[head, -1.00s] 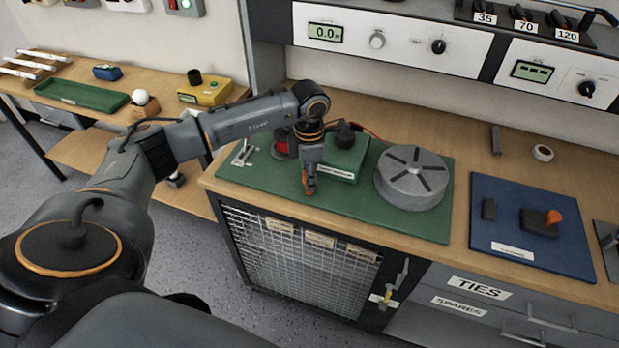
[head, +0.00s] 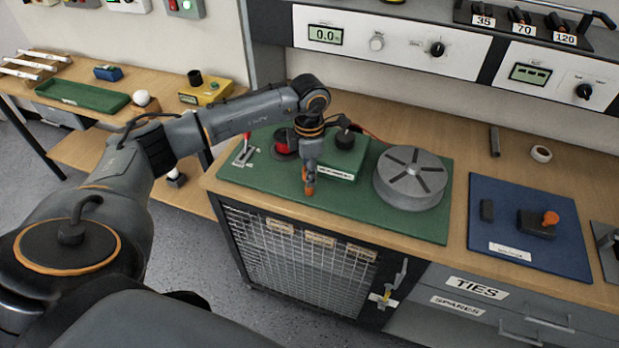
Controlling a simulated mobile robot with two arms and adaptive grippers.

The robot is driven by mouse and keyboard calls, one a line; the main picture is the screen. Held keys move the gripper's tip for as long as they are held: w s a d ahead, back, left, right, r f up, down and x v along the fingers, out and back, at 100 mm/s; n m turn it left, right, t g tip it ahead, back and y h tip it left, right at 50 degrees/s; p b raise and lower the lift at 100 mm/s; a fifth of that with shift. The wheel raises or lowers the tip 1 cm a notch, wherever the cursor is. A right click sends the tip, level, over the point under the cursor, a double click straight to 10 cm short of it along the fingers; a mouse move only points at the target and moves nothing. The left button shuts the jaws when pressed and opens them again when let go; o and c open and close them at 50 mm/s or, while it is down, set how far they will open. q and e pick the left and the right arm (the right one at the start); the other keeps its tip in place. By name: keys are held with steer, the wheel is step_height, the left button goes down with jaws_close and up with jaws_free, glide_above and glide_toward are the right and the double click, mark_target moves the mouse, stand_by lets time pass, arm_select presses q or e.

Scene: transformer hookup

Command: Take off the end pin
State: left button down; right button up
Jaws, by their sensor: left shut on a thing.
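My left gripper (head: 309,189) points down over the front of the green mat (head: 268,176), between the green box and the mat's front edge. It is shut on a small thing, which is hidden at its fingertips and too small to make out. I cannot pick out the end pin for sure. The green box (head: 345,158) with a white label and a black knob stands just behind the gripper. A round grey slotted drum (head: 411,178) stands to the right on the same mat. My right gripper is not in view.
A red round part (head: 284,150) and a small lever fixture (head: 243,153) stand at the mat's left. A blue mat (head: 530,225) with an orange-knobbed block (head: 537,222) lies to the right. A mesh cage door (head: 290,262) is below the bench edge.

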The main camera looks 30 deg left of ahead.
arm_select(q)
steer(key=shift+r+p, duration=0.8)
steer(key=shift+r, duration=0.65)
steer(key=shift+r+p, duration=1.45)
steer(key=shift+r, duration=1)
